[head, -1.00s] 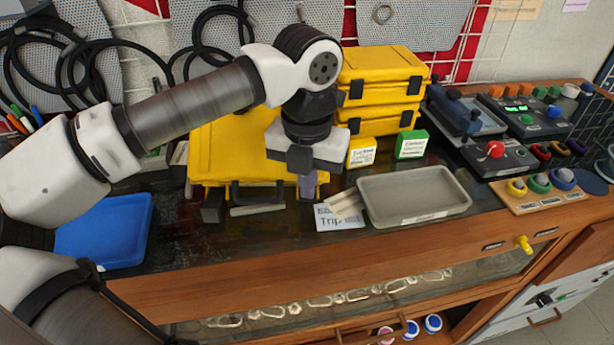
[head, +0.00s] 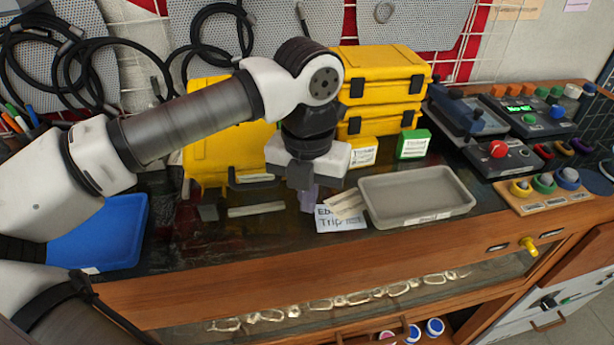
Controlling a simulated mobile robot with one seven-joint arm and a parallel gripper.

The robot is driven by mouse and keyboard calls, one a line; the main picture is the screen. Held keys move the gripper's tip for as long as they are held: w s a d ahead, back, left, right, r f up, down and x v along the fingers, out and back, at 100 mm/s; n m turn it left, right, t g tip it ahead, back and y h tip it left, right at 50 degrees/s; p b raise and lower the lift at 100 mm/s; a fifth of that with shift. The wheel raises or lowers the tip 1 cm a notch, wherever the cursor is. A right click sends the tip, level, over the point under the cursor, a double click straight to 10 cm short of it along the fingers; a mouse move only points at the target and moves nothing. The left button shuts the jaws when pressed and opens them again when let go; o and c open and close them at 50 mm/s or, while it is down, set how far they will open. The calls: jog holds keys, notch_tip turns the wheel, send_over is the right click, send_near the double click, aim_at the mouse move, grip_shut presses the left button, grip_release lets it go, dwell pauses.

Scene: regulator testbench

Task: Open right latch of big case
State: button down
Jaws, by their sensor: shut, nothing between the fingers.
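The big yellow case (head: 222,155) stands at the back left of the bench, partly covered by my arm. Its dark handle (head: 250,178) shows at the front. I cannot clearly make out its right latch; my gripper covers that corner. My gripper (head: 305,192) points down at the case's front right corner, its fingers shut with nothing visible between them. A purplish piece shows at the fingertips; I cannot tell whether it is a finger or touches the case.
Two smaller yellow cases (head: 383,78) are stacked behind to the right. A green box (head: 413,144), a grey tray (head: 417,198) and a paper card (head: 341,218) lie right of my gripper. A blue tray (head: 105,230) is at left. Control boxes (head: 500,155) fill the right.

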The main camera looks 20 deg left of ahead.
jog(key=shift+r, duration=0.2)
jog(key=shift+s+d+r+p, duration=0.25)
jog(key=shift+s+r+p, duration=0.4)
jog(key=shift+r, duration=0.25)
notch_tip(320, 180, up, 7)
jog(key=p, duration=0.4)
dwell(0.5)
